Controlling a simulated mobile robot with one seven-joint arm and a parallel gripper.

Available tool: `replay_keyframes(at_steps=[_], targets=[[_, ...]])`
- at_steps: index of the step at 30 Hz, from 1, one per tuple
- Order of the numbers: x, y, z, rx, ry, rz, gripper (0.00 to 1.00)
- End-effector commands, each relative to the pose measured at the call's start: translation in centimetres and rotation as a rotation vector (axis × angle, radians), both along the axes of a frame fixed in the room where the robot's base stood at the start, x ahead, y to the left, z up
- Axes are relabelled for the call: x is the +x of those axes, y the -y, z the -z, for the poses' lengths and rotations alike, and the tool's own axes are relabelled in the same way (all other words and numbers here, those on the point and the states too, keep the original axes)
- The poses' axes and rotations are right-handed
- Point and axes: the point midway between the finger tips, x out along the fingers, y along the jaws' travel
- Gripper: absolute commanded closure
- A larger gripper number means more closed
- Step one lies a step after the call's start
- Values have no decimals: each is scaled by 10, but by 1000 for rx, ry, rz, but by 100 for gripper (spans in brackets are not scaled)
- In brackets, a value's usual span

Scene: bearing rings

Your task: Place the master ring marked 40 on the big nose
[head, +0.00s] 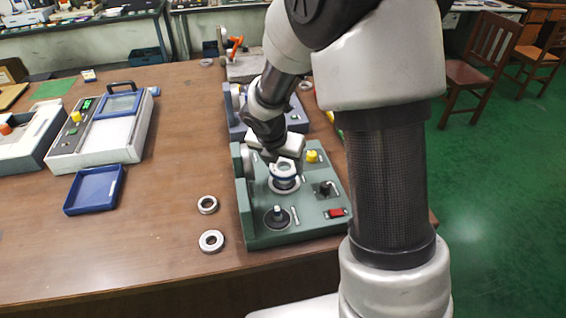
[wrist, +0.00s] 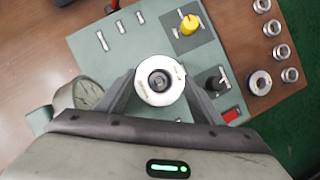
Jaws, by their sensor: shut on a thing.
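My gripper (head: 277,152) is shut on a pale metal ring (head: 285,165) over the green gauge device. In the wrist view the ring (wrist: 160,94) lies flat between the fingertips of my gripper (wrist: 160,82). A dark round nose (wrist: 159,79) shows through its hole, roughly centred. The big nose has a pale round flange (head: 285,187) below the ring. I cannot tell whether the ring is around the nose's top or just above it. The ring's marking is too small to read. A smaller nose (head: 277,211) stands on a black disc nearer the front.
The green device (head: 262,238) carries a yellow knob (head: 312,156), a black lever (head: 325,188) and a red switch (head: 336,213). Two loose rings (head: 207,205) (head: 211,241) lie left of it. A blue tray (head: 94,189) lies farther left. Several rings (wrist: 281,51) line the right in the wrist view.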

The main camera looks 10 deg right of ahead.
Motion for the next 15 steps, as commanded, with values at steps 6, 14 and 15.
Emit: replay_keyframes(at_steps=[6,14,15], targets=[[1,0,1,0,3,-1,82],[1,0,8,0,2,0,82],[1,0,9,0,2,0,82]])
